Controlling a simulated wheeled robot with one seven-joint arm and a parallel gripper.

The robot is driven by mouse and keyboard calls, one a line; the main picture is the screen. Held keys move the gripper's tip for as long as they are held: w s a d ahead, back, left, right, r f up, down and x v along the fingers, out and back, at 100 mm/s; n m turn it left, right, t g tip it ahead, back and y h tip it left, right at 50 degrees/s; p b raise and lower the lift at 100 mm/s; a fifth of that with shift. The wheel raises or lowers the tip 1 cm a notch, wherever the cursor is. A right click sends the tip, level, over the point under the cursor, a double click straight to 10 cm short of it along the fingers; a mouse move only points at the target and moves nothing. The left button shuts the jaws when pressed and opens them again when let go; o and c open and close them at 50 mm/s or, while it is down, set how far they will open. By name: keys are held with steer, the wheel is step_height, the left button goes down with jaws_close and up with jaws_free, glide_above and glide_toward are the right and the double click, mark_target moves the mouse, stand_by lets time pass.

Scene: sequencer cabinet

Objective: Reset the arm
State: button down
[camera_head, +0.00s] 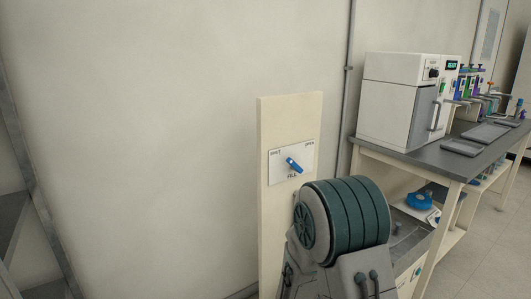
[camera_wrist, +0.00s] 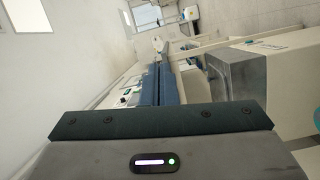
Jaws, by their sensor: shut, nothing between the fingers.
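My gripper (camera_wrist: 157,74) shows in the wrist view. Its two dark blue fingers lie together, shut, with nothing seen between them. The room appears turned sideways behind it. In the head view a rounded grey and teal part of my arm stands at the lower middle, and the fingertips cannot be made out there. The arm part is in front of a cream panel (camera_head: 278,130) that carries a white plate (camera_head: 305,158) with a blue lever (camera_head: 294,165). The lever is tilted, and the plate reads FILL below it and OPEN at its upper right.
A grey-topped bench (camera_head: 400,160) stands at the right. It bears a white cabinet (camera_head: 392,110) with a lit display, grey trays (camera_head: 485,132) and several coloured fittings. A blue item (camera_head: 419,201) sits on the lower shelf. A grey pipe (camera_head: 347,85) runs up the wall.

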steer(key=s+r+m+g+y+p, duration=0.3)
steer(key=s+r+g+y+p, duration=0.45)
steer(key=s, duration=0.65)
steer(key=s+a+r+n+t+y+p, duration=0.1)
steer(key=a+r+t+y+p, duration=0.3)
steer(key=a+r+y, duration=0.5)
step_height(320, 180, up, 3)
steer(key=shift+a+r+t, duration=0.15)
steer(key=shift+a+t, duration=0.15)
steer(key=shift+t, duration=0.05)
steer(key=shift+s+y, duration=0.1)
steer(key=shift+y, duration=0.15)
